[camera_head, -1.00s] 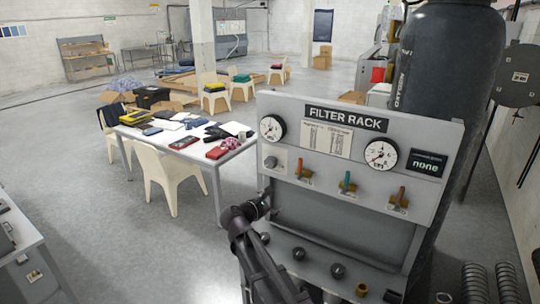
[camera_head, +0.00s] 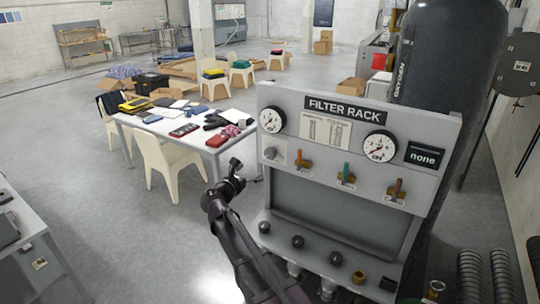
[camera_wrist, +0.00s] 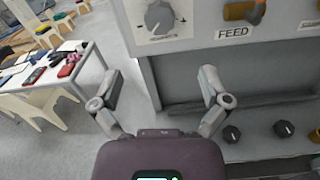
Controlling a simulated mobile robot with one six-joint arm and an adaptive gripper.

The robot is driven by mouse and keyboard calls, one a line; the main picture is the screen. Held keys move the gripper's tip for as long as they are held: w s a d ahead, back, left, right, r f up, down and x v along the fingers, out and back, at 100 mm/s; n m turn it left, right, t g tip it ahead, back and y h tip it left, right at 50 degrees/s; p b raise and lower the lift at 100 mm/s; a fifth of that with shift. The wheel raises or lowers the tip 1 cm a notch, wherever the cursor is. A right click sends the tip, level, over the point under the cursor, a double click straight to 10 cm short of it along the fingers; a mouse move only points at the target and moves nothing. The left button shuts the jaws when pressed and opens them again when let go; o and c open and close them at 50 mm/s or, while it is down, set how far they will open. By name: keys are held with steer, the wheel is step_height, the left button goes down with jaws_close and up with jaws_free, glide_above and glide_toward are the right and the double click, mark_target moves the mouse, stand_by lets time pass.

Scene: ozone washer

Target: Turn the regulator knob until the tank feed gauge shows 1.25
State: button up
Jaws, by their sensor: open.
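The grey regulator knob (camera_head: 270,154) sits at the left of the FILTER RACK panel (camera_head: 430,190), under the left gauge (camera_head: 271,120). In the wrist view the knob (camera_wrist: 160,17) is at the top, above and beyond my fingers. A second dial gauge (camera_head: 379,147) is at the right of the panel. The gauge lettering and needle values are too small to read, so I cannot tell which is the tank feed gauge. My gripper (camera_head: 236,166) is left of the rack, apart from the knob. In the wrist view my gripper (camera_wrist: 160,76) has its fingers wide apart with nothing between them.
Several levers, including an orange one (camera_head: 304,155), stick out right of the knob. A FEED label (camera_wrist: 234,33) shows. Dark round knobs (camera_head: 298,242) line the lower shelf. A dark oxygen tank (camera_head: 450,70) stands behind; a table (camera_head: 205,147) and chairs stand left.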

mark_target(269, 155)
steer(key=x, duration=1.3)
steer(key=shift+s, duration=0.1)
steer(key=shift+c, duration=0.2)
steer(key=c, duration=1.1)
